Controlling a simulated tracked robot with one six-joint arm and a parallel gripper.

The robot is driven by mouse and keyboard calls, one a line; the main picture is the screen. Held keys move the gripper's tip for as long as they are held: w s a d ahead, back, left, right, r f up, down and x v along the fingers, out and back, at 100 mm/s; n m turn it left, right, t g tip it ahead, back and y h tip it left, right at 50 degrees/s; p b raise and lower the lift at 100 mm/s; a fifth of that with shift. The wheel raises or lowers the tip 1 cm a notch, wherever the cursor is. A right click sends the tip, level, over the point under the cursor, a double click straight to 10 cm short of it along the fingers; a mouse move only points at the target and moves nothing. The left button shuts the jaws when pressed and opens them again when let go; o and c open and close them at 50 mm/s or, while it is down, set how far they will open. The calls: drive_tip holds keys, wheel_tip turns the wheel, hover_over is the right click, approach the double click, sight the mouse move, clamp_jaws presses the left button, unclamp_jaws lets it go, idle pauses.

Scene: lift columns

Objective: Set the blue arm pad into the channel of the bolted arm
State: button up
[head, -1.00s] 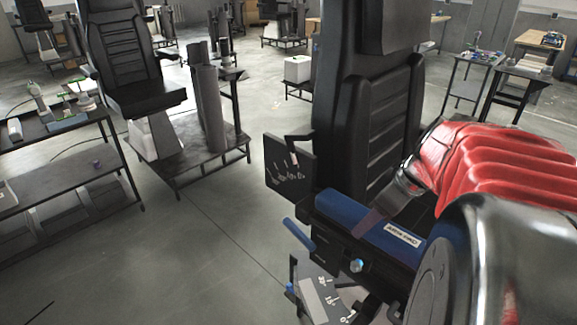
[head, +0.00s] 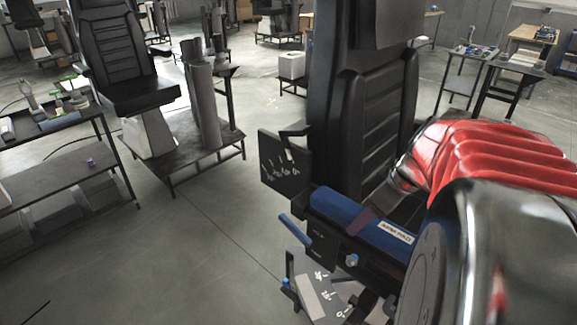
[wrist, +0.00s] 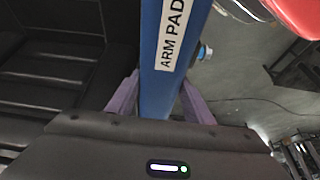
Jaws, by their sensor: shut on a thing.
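The blue arm pad (head: 340,208), with a white label, lies lengthwise along the top of the black bolted arm (head: 335,243) beside the black seat. In the wrist view the pad (wrist: 158,95) runs up between the two purple fingers of my gripper (wrist: 158,100), and its label reads "ARM PAD". My gripper (head: 366,222) is shut on the pad from above, around its middle. The channel is hidden under the pad, so I cannot tell whether the pad is seated in it or just above it.
The black seat back (head: 375,120) stands close behind the arm. A dark plate with white marks (head: 285,165) and a blue lever (head: 294,229) are at its left. A marked plate (head: 318,292) hangs below. Open floor lies left, before a shelf table (head: 65,140).

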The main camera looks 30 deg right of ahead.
drive_tip(key=shift+f, duration=0.8)
idle(0.8)
drive_tip(key=o, duration=1.2)
drive_tip(key=shift+c, duration=0.6)
drive_tip(key=shift+o, duration=0.9)
drive_tip(key=shift+o, duration=0.2)
drive_tip(key=shift+w, duration=0.1)
drive_tip(key=shift+o, duration=1.1)
drive_tip(key=shift+r, duration=0.2)
drive_tip(key=shift+r, duration=0.95)
drive_tip(key=shift+r, duration=2.35)
